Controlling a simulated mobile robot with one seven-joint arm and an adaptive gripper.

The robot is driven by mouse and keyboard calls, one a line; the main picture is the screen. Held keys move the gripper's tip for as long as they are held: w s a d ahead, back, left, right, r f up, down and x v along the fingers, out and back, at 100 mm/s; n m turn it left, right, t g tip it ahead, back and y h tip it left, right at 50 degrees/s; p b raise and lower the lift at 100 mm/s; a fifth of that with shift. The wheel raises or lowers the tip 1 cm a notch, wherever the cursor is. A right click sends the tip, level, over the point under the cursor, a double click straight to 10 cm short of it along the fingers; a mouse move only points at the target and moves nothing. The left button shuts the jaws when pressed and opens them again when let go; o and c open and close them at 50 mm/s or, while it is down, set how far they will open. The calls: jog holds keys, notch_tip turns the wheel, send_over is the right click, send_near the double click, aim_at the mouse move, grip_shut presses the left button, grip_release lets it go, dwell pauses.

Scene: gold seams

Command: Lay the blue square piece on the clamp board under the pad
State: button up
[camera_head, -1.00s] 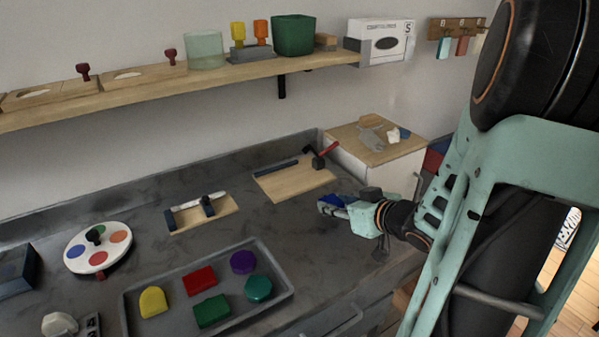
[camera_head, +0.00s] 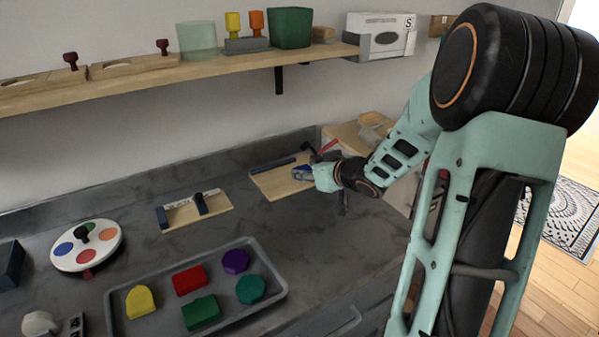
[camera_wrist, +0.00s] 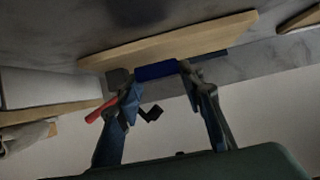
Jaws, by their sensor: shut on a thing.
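The clamp board (camera_head: 272,182) is a pale wooden board near the back of the counter, with a dark bar along its back edge and a red-handled clamp (camera_head: 327,147) at its right end. My gripper (camera_head: 302,172) is over the board's right part, shut on the blue square piece (camera_wrist: 155,71). In the wrist view the piece shows as a blue strip between the fingertips, close to the board (camera_wrist: 180,42). The red handle (camera_wrist: 100,110) and black pad (camera_wrist: 150,114) are near the left finger. Whether the piece touches the board is unclear.
A smaller board with dark blocks (camera_head: 183,217) lies to the left. A grey tray (camera_head: 277,300) with several coloured pieces is in front, and a white disc (camera_head: 67,262) with coloured spots is at the far left. A shelf (camera_head: 130,88) runs above.

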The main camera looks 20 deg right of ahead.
aim_at(300, 167)
jog(key=w, duration=0.2)
jog(key=w+a+b, duration=0.1)
jog(key=w, duration=0.1)
jog(key=shift+w, duration=0.4)
jog(key=shift+s+d+f+b, duration=0.15)
jog(key=shift+f+b, duration=0.25)
jog(key=shift+f, duration=0.3)
jog(key=shift+f, duration=0.1)
jog(key=shift+f, duration=0.15)
jog(key=o, duration=1.2)
